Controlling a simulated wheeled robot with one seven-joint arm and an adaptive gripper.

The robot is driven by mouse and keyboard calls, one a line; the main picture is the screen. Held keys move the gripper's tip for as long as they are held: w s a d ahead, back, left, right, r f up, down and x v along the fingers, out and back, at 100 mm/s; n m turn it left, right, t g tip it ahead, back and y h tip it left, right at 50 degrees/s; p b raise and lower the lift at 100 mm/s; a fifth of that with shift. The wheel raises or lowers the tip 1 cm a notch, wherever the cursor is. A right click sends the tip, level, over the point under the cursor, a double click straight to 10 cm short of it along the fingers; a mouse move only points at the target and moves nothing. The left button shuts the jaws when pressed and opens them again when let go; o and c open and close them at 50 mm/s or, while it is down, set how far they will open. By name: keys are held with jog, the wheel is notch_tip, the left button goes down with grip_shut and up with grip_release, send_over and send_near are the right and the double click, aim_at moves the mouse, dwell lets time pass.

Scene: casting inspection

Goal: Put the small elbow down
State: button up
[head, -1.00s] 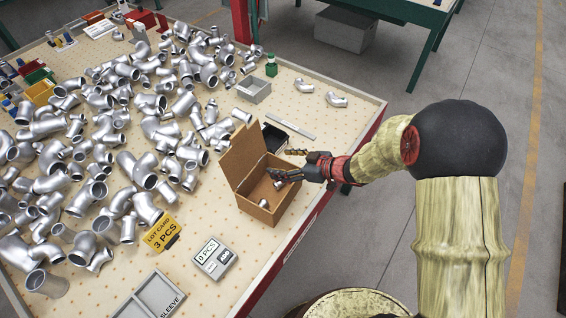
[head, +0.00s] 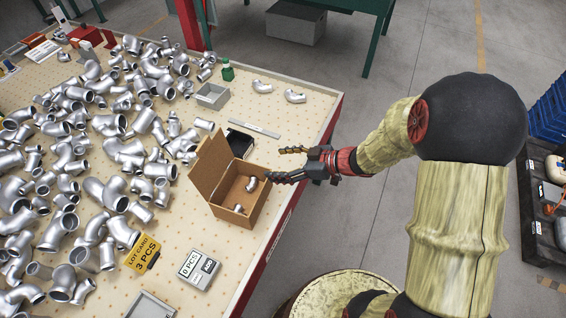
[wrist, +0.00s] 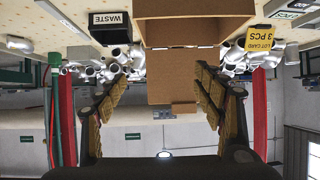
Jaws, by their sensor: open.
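Small silver elbow fittings lie inside the open cardboard box (head: 245,217). One elbow (head: 252,184) is near its back wall, and another (head: 238,208) is at its front, partly hidden by the wall. I cannot tell which one is the task's small elbow. My gripper (head: 279,164) is open with nothing between its fingers, at the box's right rim. In the wrist view, my gripper (wrist: 160,85) has its fingers spread wide, with the box (wrist: 180,32) ahead between them.
Many silver pipe fittings (head: 110,130) cover the table's left half. A yellow lot card (head: 143,254) reads 3 PCS; a grey counter (head: 198,269) seems to read 0 PCS. A black waste bin (head: 240,143) stands behind the box. Two elbows (head: 262,86) (head: 294,96) lie at the back right.

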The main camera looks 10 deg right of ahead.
jog(key=w+d+r+m+t+h, duration=0.2)
jog(key=w+d+r+h, duration=0.15)
jog(key=d+r, duration=0.3)
jog(key=w+d+r+m+t+h, duration=0.2)
jog(key=w+d+r+t+h, duration=0.1)
jog(key=d+r+h, duration=0.3)
jog(key=s+d+r+m+h, duration=0.3)
jog(key=s+r, duration=0.1)
jog(key=r, duration=0.3)
jog(key=s+a+r+m+g+y, duration=0.1)
jog(key=s+a+m+g, duration=0.1)
jog(key=s, duration=1)
jog(key=s+a+m+g+y, duration=0.1)
jog(key=s+a+g, duration=0.3)
jog(key=s, duration=0.8)
jog(key=shift+a+r+m, duration=0.35)
jog(key=shift+a+m, duration=0.25)
jog(key=shift+a, duration=0.35)
jog(key=shift+c, duration=0.2)
